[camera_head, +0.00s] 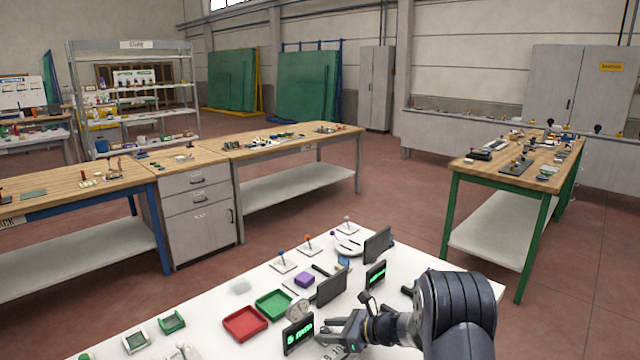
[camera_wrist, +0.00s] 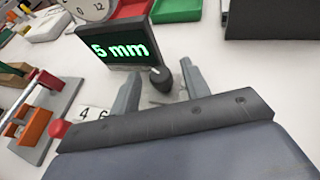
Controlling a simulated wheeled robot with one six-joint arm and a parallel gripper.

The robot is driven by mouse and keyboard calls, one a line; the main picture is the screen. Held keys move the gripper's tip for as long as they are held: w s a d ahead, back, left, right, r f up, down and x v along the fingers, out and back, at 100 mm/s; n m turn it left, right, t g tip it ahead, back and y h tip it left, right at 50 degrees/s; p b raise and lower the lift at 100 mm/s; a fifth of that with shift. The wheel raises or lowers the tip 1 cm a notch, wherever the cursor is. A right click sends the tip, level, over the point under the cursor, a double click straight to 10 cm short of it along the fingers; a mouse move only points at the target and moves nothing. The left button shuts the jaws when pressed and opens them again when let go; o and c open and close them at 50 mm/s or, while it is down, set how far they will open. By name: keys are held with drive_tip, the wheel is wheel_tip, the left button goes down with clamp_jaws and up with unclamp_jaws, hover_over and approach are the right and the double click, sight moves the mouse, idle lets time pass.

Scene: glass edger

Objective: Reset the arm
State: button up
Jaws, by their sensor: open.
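My arm reaches in from the lower right over the white table (camera_head: 215,292) in the head view. My gripper (camera_head: 335,326) is low over the near part of this table, just right of a small display (camera_head: 298,334) with green characters. In the wrist view my gripper (camera_wrist: 160,82) has its two fingers spread apart. A small dark knob (camera_wrist: 163,79) shows between them; I cannot tell whether they touch it. No held object is visible.
A round dial (camera_head: 297,309), red tray (camera_head: 246,323), green tray (camera_head: 274,304) and dark panel (camera_head: 331,288) stand close to my gripper. A second display (camera_head: 376,275) is behind it. An orange part (camera_wrist: 36,127) and red ball (camera_wrist: 57,128) are left in the wrist view.

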drive_tip(key=shift+s+a+m+t+h, duration=0.15)
drive_tip(key=shift+m+t+h, duration=0.55)
drive_tip(key=shift+m+t, duration=0.35)
drive_tip(key=shift+s+a+m+t+h, duration=0.1)
drive_tip(key=shift+m+t+h, duration=0.6)
drive_tip(key=shift+m+t, duration=0.3)
drive_tip(key=shift+s+m+t+h, duration=0.1)
drive_tip(key=shift+m+t+h, duration=0.75)
drive_tip(key=shift+m+h, duration=0.25)
drive_tip(key=shift+a+m+t+h, duration=0.15)
drive_tip(key=shift+m+t+h, duration=0.25)
drive_tip(key=shift+m+h, duration=0.3)
drive_tip(key=shift+b+v, duration=0.7)
drive_tip(key=shift+v, duration=2.5)
